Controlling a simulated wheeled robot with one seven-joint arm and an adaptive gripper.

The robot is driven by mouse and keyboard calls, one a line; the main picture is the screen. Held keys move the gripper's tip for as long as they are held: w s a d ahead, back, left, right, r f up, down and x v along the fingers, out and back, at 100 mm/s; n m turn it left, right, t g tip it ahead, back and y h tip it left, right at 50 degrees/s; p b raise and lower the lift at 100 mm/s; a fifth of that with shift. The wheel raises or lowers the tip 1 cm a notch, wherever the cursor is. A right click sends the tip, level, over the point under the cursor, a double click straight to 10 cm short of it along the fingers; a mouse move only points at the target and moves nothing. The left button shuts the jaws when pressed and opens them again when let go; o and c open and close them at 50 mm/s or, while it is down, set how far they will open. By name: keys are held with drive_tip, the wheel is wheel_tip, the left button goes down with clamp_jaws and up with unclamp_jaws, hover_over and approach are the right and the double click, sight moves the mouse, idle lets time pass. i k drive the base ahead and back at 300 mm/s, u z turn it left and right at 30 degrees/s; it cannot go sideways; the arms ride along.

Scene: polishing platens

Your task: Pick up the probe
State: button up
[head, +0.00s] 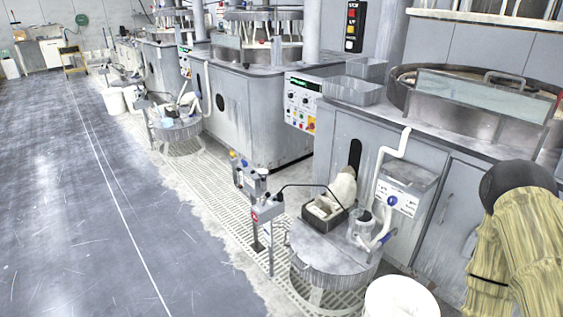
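I cannot pick out the probe with certainty. A thin dark bent rod (312,187) arches between a grey post-mounted fixture (262,208) and a round grey stand (335,262) in the lower middle of the head view. On that stand sit a dark open box (338,222) with pale contents and a small grey cup-like piece (361,226). My gripper is not in view.
A white bucket (400,299) stands at the bottom edge. Grey polishing machines (255,112) line the right side. Clear metal trays (351,91) sit on the nearest one. A ribbed yellow shape, unclear to me, covers the lower right. Open dark floor (70,200) lies left.

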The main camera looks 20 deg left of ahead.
sight(263, 174)
drive_tip(key=u, duration=0.5)
drive_tip(key=i, duration=1.65)
drive_tip(key=u, duration=0.75)
